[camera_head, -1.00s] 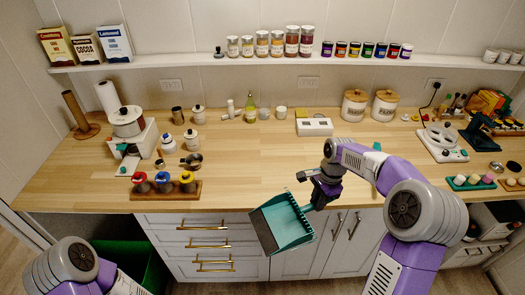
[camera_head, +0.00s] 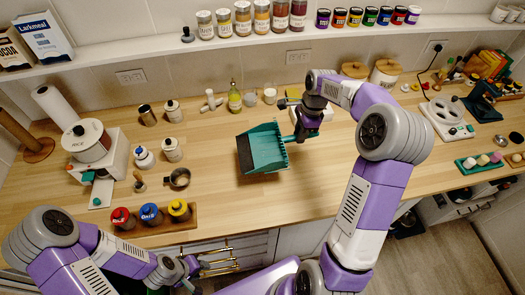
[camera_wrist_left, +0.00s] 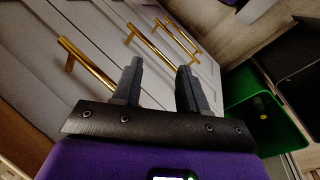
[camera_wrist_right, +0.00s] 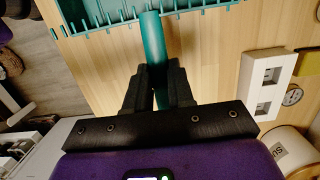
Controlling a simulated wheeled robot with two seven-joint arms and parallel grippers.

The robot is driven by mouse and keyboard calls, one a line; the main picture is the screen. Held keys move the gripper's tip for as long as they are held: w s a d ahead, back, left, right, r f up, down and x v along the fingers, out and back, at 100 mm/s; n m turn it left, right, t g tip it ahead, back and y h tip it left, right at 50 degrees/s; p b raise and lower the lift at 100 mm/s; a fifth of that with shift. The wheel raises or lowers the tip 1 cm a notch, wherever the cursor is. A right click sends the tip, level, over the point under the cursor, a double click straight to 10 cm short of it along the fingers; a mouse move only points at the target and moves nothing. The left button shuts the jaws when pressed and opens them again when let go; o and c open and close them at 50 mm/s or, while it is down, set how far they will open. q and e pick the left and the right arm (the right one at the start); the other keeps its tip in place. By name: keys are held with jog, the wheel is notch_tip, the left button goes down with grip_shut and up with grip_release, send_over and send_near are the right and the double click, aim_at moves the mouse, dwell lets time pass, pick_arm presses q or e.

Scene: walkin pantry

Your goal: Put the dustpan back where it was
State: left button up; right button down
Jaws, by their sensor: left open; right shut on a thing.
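The teal dustpan (camera_head: 262,150) is over the middle of the wooden counter in the head view, tilted, with its dark pan side facing left. My right gripper (camera_head: 300,133) is shut on its handle. In the right wrist view the teal handle (camera_wrist_right: 154,50) stands between the fingers (camera_wrist_right: 158,88), and the toothed edge of the pan (camera_wrist_right: 140,14) spans the top. I cannot tell if the pan touches the counter. My left gripper (camera_wrist_left: 158,85) is open and empty, low in front of the drawers; it is at the lower left in the head view (camera_head: 190,270).
A rack with red, blue and yellow-topped jars (camera_head: 150,218) stands at the counter's front left. Bottles and cups (camera_head: 235,97) stand behind the dustpan. A white box (camera_wrist_right: 264,84) sits near my right gripper. Gold drawer handles (camera_wrist_left: 88,63) and a green bin (camera_wrist_left: 262,108) are near my left gripper.

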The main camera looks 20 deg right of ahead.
jog(key=f, duration=0.9)
jog(key=shift+s+f+b, duration=0.1)
jog(key=shift+s+b, duration=0.25)
jog(key=shift+w+f, duration=0.1)
jog(key=shift+f, duration=0.05)
jog(key=c, duration=1)
grip_release()
jog(key=shift+f, duration=0.1)
